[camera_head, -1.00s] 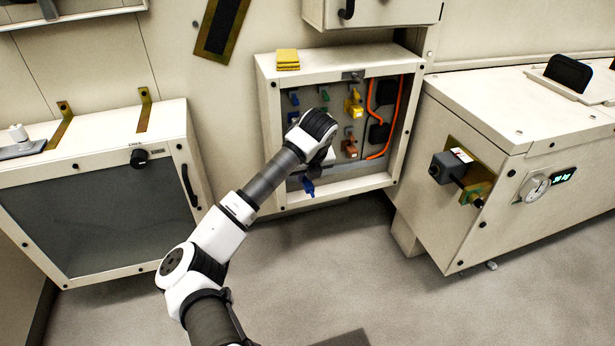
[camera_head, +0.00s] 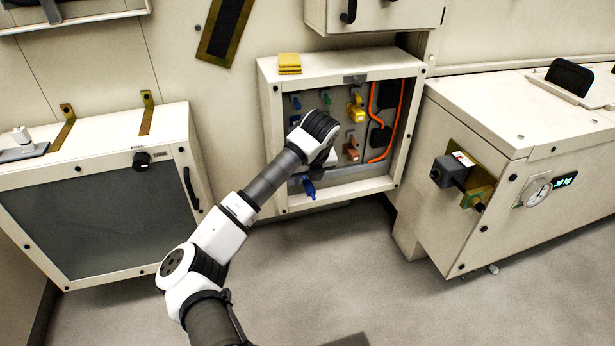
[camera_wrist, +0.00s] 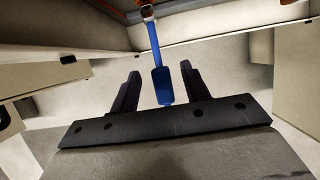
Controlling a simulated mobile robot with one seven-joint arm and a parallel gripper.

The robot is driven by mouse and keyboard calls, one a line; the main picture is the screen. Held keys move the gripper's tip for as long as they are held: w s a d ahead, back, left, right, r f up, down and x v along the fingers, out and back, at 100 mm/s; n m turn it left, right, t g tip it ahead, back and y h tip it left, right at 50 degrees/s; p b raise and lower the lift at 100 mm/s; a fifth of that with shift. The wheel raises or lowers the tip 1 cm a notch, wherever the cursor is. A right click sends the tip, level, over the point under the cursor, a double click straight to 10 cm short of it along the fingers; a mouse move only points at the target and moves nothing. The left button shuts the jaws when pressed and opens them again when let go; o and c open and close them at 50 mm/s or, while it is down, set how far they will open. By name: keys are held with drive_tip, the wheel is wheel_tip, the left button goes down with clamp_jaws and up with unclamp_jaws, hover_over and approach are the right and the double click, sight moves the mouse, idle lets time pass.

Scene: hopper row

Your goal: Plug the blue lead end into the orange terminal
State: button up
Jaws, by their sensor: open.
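The blue lead end (camera_head: 309,189) hangs at the bottom front of the open wall box in the head view. In the wrist view the blue lead end (camera_wrist: 162,85) is long and straight, and it lies between the two dark fingers of my gripper (camera_wrist: 160,73). The fingers are spread, with a gap showing on each side of it. In the head view my wrist hides the fingers. The orange terminal (camera_head: 351,152) is on the box's back panel, up and right of the blue lead end.
The box frame (camera_head: 335,191) has a raised lower lip and side walls around the panel. Yellow (camera_head: 356,110) and green (camera_head: 325,113) terminals sit close to the orange one. An orange cable (camera_head: 396,110) runs down the right side. A cabinet (camera_head: 440,230) stands to the right.

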drive_tip(key=p+v, duration=0.3)
drive_tip(key=v, duration=1)
